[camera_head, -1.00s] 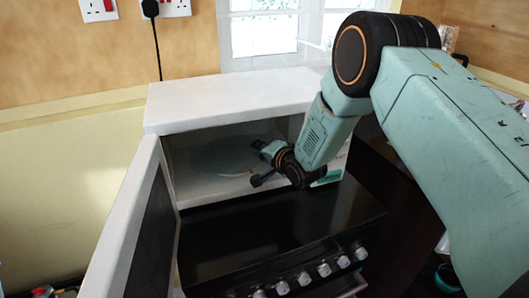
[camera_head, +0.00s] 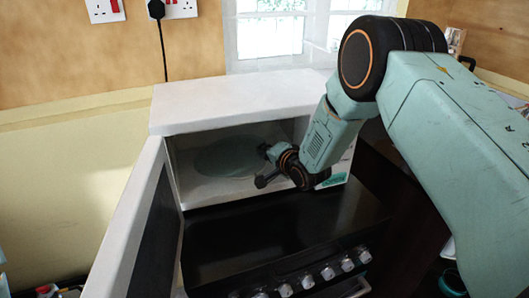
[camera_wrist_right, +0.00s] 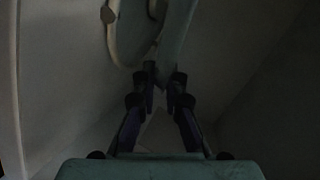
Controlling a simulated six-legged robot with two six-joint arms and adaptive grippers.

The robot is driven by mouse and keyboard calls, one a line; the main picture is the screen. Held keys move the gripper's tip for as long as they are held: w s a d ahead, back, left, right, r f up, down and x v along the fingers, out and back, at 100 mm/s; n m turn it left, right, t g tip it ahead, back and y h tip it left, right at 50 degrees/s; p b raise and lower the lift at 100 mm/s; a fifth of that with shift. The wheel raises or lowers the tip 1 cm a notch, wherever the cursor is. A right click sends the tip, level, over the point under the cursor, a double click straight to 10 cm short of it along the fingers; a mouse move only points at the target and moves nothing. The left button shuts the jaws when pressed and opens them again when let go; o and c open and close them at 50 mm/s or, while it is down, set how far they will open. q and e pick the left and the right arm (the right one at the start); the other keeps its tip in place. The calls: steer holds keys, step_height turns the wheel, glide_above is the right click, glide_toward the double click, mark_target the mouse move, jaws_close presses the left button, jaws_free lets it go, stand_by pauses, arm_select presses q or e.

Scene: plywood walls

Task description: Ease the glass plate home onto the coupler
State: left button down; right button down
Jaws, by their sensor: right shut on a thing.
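The glass plate (camera_head: 222,158) is a dim, greenish, see-through disc inside the open white microwave (camera_head: 235,104). My right gripper (camera_head: 265,150) reaches in from the right and is shut on the plate's right edge. In the right wrist view my right gripper (camera_wrist_right: 161,88) has its dark fingertips closed on the pale plate (camera_wrist_right: 176,42), seen nearly edge-on. A pale curved band (camera_wrist_right: 120,48) shows beside it; I cannot tell what part it is. The coupler cannot be made out, so I cannot tell whether the plate touches it. My left gripper is not in view.
The microwave door (camera_head: 128,222) stands open at the left. A black cooker (camera_head: 280,232) with several silver knobs lies below and in front. The cavity is narrow around my right wrist, with a side wall close on the right.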

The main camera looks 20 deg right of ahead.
steer(key=shift+f, duration=0.1)
steer(key=c, duration=1.4)
jaws_free()
steer(key=shift+d, duration=0.1)
steer(key=shift+o, duration=0.2)
steer(key=v, duration=1.2)
